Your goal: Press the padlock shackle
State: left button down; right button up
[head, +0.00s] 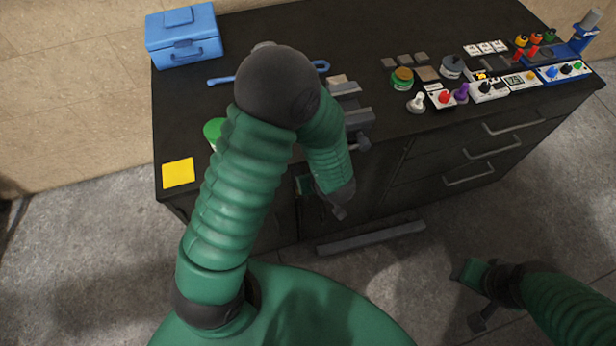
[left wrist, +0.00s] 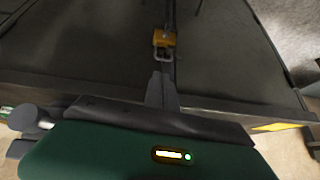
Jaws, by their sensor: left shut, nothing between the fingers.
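The padlock shows in the left wrist view, with a yellow-brown body (left wrist: 164,38) and a grey metal shackle (left wrist: 164,54). It hangs at a dark vertical strip on the cabinet front, its shackle toward the tabletop edge. My left gripper (left wrist: 161,76) is shut and empty, its tip close to the shackle; I cannot tell whether they touch. In the head view my left gripper (head: 340,212) is low in front of the cabinet, and the padlock is hidden there. My right gripper (head: 481,297) is at lower right, away from the cabinet; its jaw state is unclear.
The black cabinet (head: 240,110) has drawers with handles (head: 490,150) on the right. On top are a blue toolbox (head: 183,38), a yellow square (head: 178,173), a blue wrench (head: 222,81), and several knobs and switches. A grey bar (head: 372,237) runs low in front.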

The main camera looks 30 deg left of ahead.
pick_arm(q)
jog(key=b+x, duration=0.1)
jog(key=x, duration=0.6)
jog(key=shift+s+a, duration=0.15)
jog(key=shift+a+f, duration=0.15)
jog(key=shift+a, duration=0.1)
jog(key=shift+d, duration=0.25)
jog(key=shift+d+f+b, duration=0.1)
jog(key=shift+d+b, duration=0.05)
jog(key=shift+b, duration=0.2)
notch_tip(320, 180, down, 2)
jog(key=shift+d+f+b, duration=0.1)
jog(key=shift+f+b, duration=0.05)
jog(key=shift+b, duration=0.35)
jog(key=shift+f, duration=0.1)
pick_arm(e)
jog(key=f, duration=0.3)
jog(key=shift+s, duration=0.2)
